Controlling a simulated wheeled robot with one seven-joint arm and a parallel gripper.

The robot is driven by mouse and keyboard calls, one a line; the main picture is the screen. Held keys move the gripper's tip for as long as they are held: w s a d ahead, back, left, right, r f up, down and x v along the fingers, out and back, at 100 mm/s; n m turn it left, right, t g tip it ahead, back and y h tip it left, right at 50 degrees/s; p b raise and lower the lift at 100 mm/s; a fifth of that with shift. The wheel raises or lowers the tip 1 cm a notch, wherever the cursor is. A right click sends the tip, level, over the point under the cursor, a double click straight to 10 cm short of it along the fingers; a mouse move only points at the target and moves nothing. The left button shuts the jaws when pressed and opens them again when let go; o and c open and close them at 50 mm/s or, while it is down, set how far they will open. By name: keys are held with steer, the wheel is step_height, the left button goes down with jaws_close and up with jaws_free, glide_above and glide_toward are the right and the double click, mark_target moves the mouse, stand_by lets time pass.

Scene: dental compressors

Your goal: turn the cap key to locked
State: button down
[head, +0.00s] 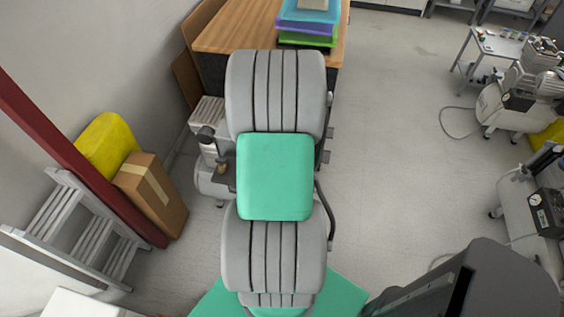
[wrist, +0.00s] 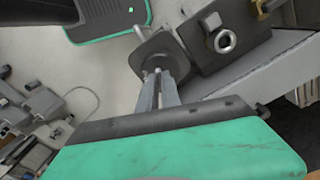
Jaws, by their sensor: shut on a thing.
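My gripper (wrist: 158,82) reaches up from the bottom of the wrist view. Its two narrow grey fingers are close together, shut at a dark, rounded flat piece (wrist: 154,48) that looks like the cap key. The fingertips hide part of the key, and I cannot read a locked mark. Beside it is a dark block (wrist: 205,50) with a round metal port. In the head view a compressor (head: 207,112) stands left of my arm. My arm covers much of it, and the key is too small and covered to make out there.
A wooden desk (head: 215,32) with coloured trays (head: 305,25) stands behind. A cardboard box (head: 152,193), a yellow object (head: 108,142) and a step ladder (head: 85,228) are at left. Other compressors (head: 510,105) stand at right. The floor (head: 400,130) between is mostly clear.

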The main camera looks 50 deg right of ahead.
stand_by(0.4)
steer(key=c, duration=1.5)
jaws_free()
steer(key=shift+c, duration=0.2)
step_height(320, 180, up, 8)
steer(key=shift+f+b, duration=0.1)
steer(key=shift+b, duration=0.25)
steer(key=f+b, duration=0.1)
steer(key=b, duration=0.2)
steer(key=shift+f, duration=0.1)
steer(key=shift+b, duration=0.65)
steer(key=shift+r, duration=0.2)
step_height(320, 180, down, 7)
steer(key=shift+f+p, duration=0.1)
steer(key=shift+p, duration=0.35)
